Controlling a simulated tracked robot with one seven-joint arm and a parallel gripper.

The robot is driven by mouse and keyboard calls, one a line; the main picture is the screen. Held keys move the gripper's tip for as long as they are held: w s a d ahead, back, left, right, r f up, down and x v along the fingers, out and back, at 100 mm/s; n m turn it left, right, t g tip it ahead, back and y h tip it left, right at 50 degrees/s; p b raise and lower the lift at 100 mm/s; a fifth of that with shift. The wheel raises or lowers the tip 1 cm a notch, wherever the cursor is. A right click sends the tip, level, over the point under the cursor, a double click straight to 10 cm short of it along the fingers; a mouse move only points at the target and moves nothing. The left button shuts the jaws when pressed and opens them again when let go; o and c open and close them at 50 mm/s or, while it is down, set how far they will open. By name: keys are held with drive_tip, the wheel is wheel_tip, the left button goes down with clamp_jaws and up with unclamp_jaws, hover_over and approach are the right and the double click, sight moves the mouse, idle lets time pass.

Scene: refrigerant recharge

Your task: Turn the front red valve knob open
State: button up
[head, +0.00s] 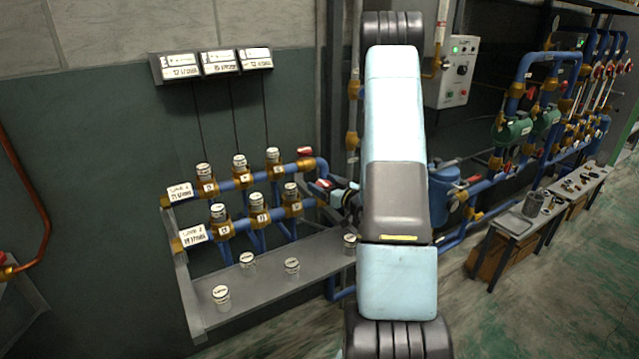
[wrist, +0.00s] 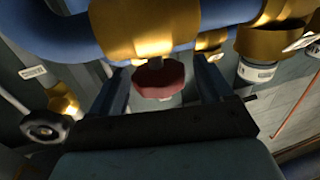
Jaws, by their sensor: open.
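The front red valve knob (head: 322,184) sits at the right end of the lower blue pipe row, close to my gripper (head: 338,194). In the wrist view the red knob (wrist: 158,78) hangs below a brass valve body (wrist: 150,28). My gripper's two dark fingers (wrist: 160,90) are open, one on each side of the knob. I cannot tell whether either finger touches it. A second red knob (head: 305,152) is at the end of the upper pipe row. My arm hides part of the pipework in the head view.
A grey shelf (head: 265,268) with several white-capped cylinders lies below the pipes. Three display boxes (head: 220,62) hang above. A round dark handwheel (wrist: 45,127) is left of my gripper in the wrist view. A control box (head: 452,72) is on the right wall.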

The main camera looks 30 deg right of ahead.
drive_tip(key=shift+x, duration=1.1)
drive_tip(key=shift+c, duration=0.3)
drive_tip(key=c, duration=0.9)
